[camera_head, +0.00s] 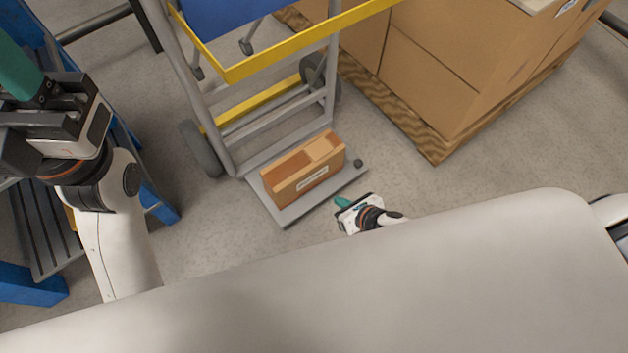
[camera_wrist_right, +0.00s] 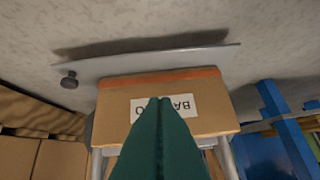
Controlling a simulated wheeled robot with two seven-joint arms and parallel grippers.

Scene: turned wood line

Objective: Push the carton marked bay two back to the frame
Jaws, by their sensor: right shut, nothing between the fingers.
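The carton (camera_head: 308,182) is a brown box with a white label on its front. It sits on the grey toe plate (camera_head: 287,214) of a hand truck, in front of the truck's frame (camera_head: 286,146). In the right wrist view the carton (camera_wrist_right: 205,122) appears upside down; its label is only partly readable. My right gripper (camera_head: 342,202) is shut and empty by the plate's front right edge. Its green fingers (camera_wrist_right: 160,104) cover part of the label in the wrist view; contact cannot be told. My left gripper (camera_head: 22,72) is at upper left, away from the carton; its opening is unclear.
A dark knob (camera_head: 357,163) stands at the plate's right corner. Large stacked cartons (camera_head: 430,70) on a wooden pallet (camera_head: 437,150) are at upper right. Blue racking (camera_head: 160,208) is at left. Bare floor (camera_head: 480,175) lies right of the plate.

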